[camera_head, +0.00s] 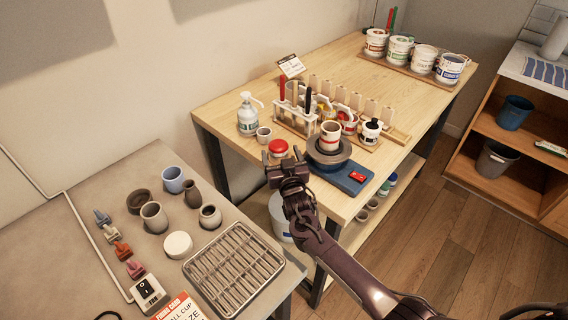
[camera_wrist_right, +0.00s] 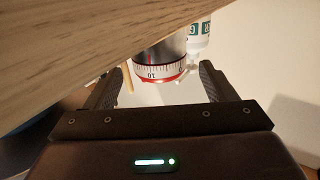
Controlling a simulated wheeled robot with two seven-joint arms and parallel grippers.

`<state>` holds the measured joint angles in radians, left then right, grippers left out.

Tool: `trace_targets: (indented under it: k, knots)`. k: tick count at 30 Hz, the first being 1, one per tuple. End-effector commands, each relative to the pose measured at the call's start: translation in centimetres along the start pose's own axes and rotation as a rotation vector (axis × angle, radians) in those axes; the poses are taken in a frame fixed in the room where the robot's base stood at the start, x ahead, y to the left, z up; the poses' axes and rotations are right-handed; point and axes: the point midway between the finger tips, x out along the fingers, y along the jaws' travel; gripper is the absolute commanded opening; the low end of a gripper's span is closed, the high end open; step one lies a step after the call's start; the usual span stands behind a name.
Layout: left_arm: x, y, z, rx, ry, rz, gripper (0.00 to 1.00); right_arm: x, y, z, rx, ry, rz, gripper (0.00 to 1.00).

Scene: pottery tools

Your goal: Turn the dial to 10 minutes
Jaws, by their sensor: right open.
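The dial timer (camera_head: 278,148) has a red top and stands at the near edge of the wooden table. In the right wrist view the timer (camera_wrist_right: 160,58) shows a silver body, a red ring and a white scale. The number 10 is readable on the side facing the camera, with a 0 farther right. My right gripper (camera_head: 283,162) is open, close in front of the timer. In the wrist view its fingers (camera_wrist_right: 157,84) are spread to either side of the timer, with visible gaps. I cannot tell the dial's setting. My left gripper is not in view.
A tool rack (camera_head: 297,122) stands behind. The wooden table's edge is close to the gripper.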

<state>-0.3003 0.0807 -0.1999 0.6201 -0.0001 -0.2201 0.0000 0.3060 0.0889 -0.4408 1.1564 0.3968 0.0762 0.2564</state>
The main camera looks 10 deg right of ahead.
Motion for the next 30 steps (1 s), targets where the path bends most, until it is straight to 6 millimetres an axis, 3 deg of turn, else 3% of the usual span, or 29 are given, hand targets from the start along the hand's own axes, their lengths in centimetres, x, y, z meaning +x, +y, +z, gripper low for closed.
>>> trace_targets:
  k: [6,12,30]
  knots:
    - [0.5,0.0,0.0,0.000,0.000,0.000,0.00,-3.4,0.0,0.2,0.000,-0.001,-0.001,0.77]
    - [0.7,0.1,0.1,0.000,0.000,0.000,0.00,-5.1,0.0,0.1,-0.001,-0.001,0.001,0.77]
    - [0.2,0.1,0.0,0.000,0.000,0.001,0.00,-5.3,0.0,-0.5,-0.001,0.000,0.000,0.77]
